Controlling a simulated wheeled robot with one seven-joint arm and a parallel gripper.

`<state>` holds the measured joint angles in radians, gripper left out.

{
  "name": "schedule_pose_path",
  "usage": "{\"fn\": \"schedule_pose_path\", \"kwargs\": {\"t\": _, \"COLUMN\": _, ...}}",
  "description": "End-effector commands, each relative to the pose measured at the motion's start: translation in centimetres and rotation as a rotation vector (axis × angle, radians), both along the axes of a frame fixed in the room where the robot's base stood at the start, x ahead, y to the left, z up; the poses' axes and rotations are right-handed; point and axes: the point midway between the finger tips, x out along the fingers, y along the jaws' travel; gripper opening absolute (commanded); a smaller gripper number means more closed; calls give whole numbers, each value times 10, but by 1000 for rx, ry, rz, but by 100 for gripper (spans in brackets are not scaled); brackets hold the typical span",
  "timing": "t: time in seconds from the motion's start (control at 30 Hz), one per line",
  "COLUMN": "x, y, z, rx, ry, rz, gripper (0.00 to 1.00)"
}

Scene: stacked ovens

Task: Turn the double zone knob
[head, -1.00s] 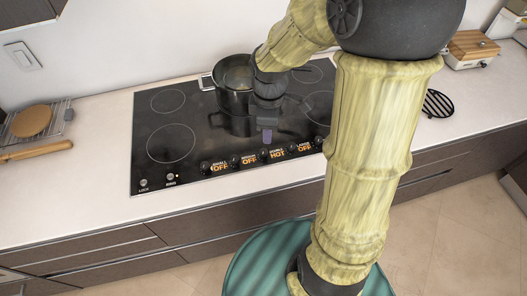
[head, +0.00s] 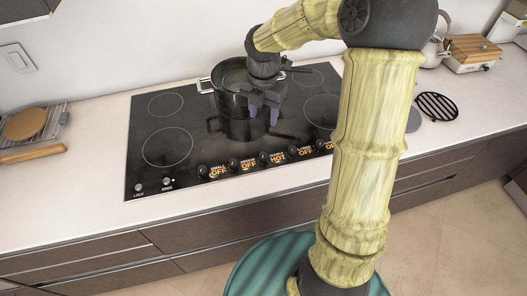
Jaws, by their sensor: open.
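A row of black knobs with orange labels runs along the front of the black cooktop (head: 150,185). The small words above the labels are too blurred to tell surely which is the double zone knob. My gripper (head: 263,112) is open and empty, pointing down behind the middle knob and above the cooktop. Its two purple fingers are apart and do not touch any knob. It overlaps the front of the dark pot (head: 232,125) in the picture.
The pot stands on the cooktop, with metal handles. A wooden board and toaster-like box (head: 470,52) and a black trivet (head: 437,106) are at right. The front counter strip is clear.

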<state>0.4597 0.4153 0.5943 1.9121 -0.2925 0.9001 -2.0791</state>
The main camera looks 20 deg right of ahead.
Motion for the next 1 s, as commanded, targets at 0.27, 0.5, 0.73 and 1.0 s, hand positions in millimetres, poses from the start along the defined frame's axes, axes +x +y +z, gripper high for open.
{"fn": "schedule_pose_path", "kwargs": {"t": 0.27, "x": -1, "y": 0, "z": -28, "rx": 0, "ry": 4, "rz": 0, "gripper": 48}}
{"fn": "schedule_pose_path", "kwargs": {"t": 0.5, "x": -1, "y": 1, "z": -70, "rx": 1, "ry": 5, "rz": 0, "gripper": 48}}
{"fn": "schedule_pose_path", "kwargs": {"t": 0.73, "x": -1, "y": 1, "z": -110, "rx": 1, "ry": 5, "rz": 0, "gripper": 48}}
{"fn": "schedule_pose_path", "kwargs": {"t": 1.0, "x": -1, "y": 1, "z": -156, "rx": 0, "ry": 4, "rz": -2, "gripper": 48}}
